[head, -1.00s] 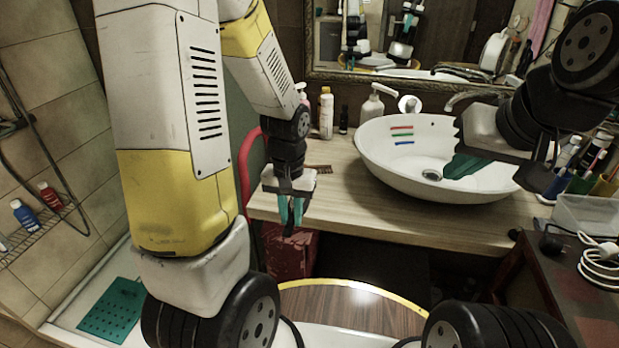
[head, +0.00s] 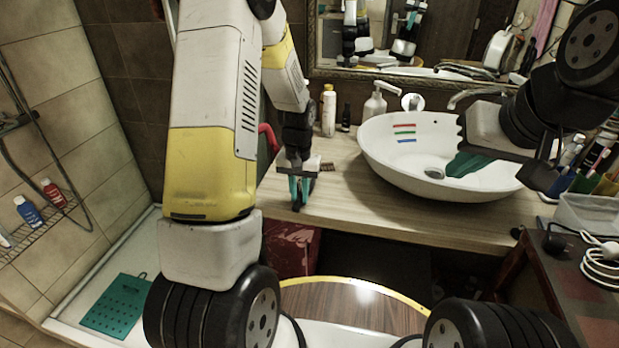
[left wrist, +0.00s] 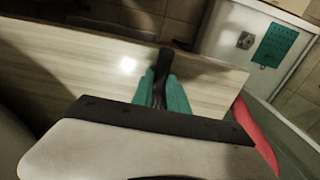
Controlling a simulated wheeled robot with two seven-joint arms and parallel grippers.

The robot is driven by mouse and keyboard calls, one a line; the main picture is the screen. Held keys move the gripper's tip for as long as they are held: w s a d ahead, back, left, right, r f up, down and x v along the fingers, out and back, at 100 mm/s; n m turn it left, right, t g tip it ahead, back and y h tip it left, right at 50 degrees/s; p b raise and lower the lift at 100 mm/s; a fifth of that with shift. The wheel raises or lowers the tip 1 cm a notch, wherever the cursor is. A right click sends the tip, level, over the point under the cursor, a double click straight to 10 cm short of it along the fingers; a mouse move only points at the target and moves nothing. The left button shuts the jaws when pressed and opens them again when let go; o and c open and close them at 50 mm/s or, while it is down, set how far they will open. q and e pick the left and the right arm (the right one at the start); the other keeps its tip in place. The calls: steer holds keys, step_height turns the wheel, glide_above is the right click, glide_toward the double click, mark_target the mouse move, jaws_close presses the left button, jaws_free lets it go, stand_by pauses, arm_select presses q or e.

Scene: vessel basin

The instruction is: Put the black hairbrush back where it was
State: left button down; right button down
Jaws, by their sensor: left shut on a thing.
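My left gripper (head: 299,196) is shut on the black hairbrush, at the left end of the wooden counter. In the left wrist view, the dark handle of the black hairbrush (left wrist: 166,58) sticks out past the teal fingers (left wrist: 160,92), with the pale counter behind it. In the head view the gripper hides most of the brush; a brown, bristle-like piece (head: 327,167) shows just right of the gripper. I cannot tell whether the brush touches the counter. My right gripper (head: 468,164) is in front of the basin; whether its fingers are apart is unclear.
The white basin (head: 385,168) stands on the wooden counter (head: 350,210). A white bottle (head: 328,112), a small dark bottle (head: 346,118) and a soap dispenser (head: 374,106) stand behind. A clear box (head: 585,214) is at right. The counter's front left is bare.

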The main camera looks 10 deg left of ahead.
arm_select(q)
steer(key=shift+f, duration=0.1)
steer(key=c, duration=1.3)
jaws_free()
step_height(320, 180, up, 12)
steer(key=s+d+r+t+h, duration=0.2)
steer(key=s+r+t, duration=0.4)
steer(key=s+r, duration=1)
steer(key=shift+s+d, duration=0.15)
steer(key=shift+s, duration=2)
